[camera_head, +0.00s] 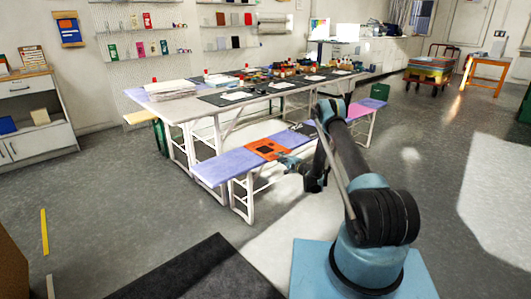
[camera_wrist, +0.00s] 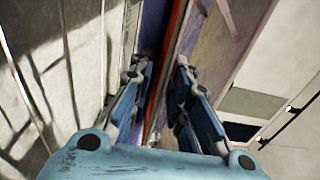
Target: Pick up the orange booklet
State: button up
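The orange booklet (camera_head: 268,149), with a dark square on its cover, lies flat on the purple bench (camera_head: 214,169) in the head view. Its front right edge reaches the bench's near side. My gripper (camera_head: 288,159) is at that edge, held low and sideways. In the wrist view, my two blue fingers (camera_wrist: 163,78) stand apart, one on each side of a thin orange edge (camera_wrist: 177,40), which looks like the booklet seen edge-on. A gap shows between the fingers; I see no clear contact. The booklet's far side is hidden in the wrist view.
A long table (camera_head: 185,108) with papers and several supplies stands behind the bench. A dark mat (camera_head: 195,272) lies on the floor in front. A cart with stacked trays (camera_head: 430,68) stands far right.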

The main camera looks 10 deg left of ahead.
jog(key=shift+d, duration=0.15)
jog(key=shift+a, duration=0.3)
grip_shut()
jog(key=shift+a, duration=0.15)
